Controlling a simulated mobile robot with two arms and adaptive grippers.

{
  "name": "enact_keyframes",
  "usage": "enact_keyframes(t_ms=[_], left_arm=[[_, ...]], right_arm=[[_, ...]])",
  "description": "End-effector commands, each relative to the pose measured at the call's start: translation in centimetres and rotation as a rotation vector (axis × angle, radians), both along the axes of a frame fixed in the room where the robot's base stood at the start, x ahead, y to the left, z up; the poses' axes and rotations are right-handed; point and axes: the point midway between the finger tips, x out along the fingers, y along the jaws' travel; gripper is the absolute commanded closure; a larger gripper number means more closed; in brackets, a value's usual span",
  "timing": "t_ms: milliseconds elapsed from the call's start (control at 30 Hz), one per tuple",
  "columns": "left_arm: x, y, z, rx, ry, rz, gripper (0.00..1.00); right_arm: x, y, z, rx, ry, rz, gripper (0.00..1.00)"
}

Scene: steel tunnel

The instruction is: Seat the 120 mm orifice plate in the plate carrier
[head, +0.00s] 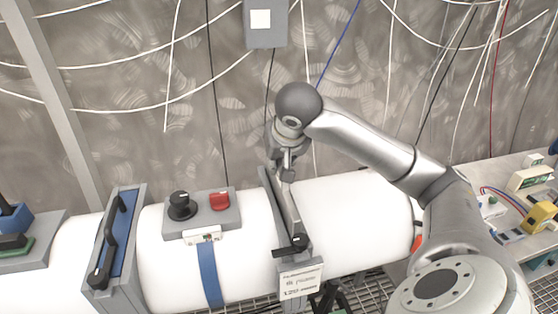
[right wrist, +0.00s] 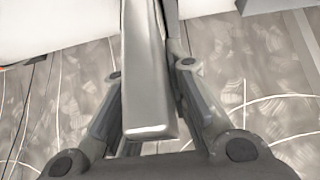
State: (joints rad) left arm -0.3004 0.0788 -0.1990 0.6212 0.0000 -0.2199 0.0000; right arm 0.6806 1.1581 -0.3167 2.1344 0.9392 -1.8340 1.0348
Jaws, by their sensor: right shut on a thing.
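The plate carrier (head: 271,196) is a narrow grey frame across the white pipe, with a white label below it that seems to read 120. My right gripper (head: 286,167) is above the carrier's far end, shut on a thin grey piece, apparently the orifice plate (head: 291,211). The piece runs down along the carrier to a black end. Whether it is inside the slot or just above it I cannot tell. In the right wrist view the fingers (right wrist: 150,110) stand on both sides of a long grey bar (right wrist: 145,85). My left gripper is not in view.
A grey box (head: 203,217) with a black knob and red switch sits on the pipe. Further left is another frame (head: 117,240) with a blue plate and black handle. A bench (head: 515,185) with small parts stands at right. Cables hang along the back wall.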

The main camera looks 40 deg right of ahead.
Motion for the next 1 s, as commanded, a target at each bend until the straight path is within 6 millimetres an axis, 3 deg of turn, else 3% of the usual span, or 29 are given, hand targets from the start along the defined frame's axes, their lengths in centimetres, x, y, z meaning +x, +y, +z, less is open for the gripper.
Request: enact_keyframes(t_ms=[800, 833, 1000], left_arm=[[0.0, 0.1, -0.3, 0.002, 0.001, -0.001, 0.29], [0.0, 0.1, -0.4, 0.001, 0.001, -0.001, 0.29], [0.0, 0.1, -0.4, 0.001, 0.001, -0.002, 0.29]], right_arm=[[0.0, 0.0, -1.1, 0.0, -0.005, 0.0, 1.0], [0.0, 0.0, -1.3, 0.001, 0.0, 0.001, 0.8], [0.0, 0.0, -1.3, 0.001, 0.0, 0.001, 0.63]])
